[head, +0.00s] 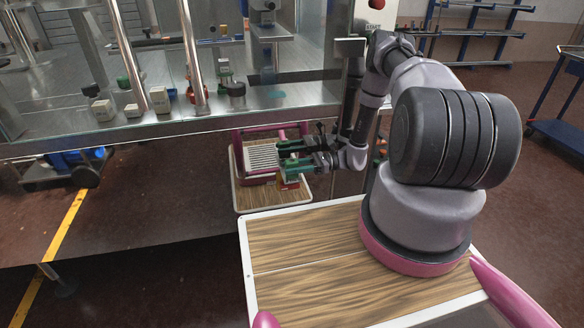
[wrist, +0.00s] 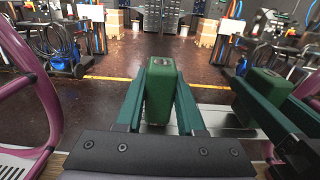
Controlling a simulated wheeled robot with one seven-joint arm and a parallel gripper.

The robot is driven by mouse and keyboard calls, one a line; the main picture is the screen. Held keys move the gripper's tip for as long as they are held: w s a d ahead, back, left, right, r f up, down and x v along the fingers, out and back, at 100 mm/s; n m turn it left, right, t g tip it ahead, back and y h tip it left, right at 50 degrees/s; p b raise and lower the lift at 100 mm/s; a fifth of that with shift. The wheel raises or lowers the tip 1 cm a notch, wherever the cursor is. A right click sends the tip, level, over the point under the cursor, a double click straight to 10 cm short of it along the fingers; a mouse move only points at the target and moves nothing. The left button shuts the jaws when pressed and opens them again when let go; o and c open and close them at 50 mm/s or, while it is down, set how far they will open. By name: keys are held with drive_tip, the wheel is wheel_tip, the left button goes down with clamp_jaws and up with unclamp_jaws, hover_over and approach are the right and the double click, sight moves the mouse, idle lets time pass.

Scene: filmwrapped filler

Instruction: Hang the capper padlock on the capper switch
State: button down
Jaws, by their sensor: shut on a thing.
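My gripper (head: 284,158) is low in the head view, beside the front edge of the steel bench and over a small wood-topped tray. In the wrist view my gripper (wrist: 160,84) has its two green fingers on either side of a green block (wrist: 160,98), which I take to be the padlock. It is shut on this block; no shackle can be made out. A second green block (wrist: 266,92) shows at the right of the wrist view; whether it is a separate thing or a reflection I cannot tell. I cannot pick out the capper switch with certainty.
The steel bench (head: 215,117) carries several small white blocks, a red item (head: 191,94) and a dark cylinder (head: 237,95). Upright metal posts (head: 193,50) rise from it. A box with a red button (head: 377,4) stands behind my arm.

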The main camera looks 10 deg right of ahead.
drive_tip(key=shift+f, duration=0.3)
idle(0.6)
drive_tip(key=shift+c, duration=2.2)
unclamp_jaws()
drive_tip(key=shift+d, duration=0.1)
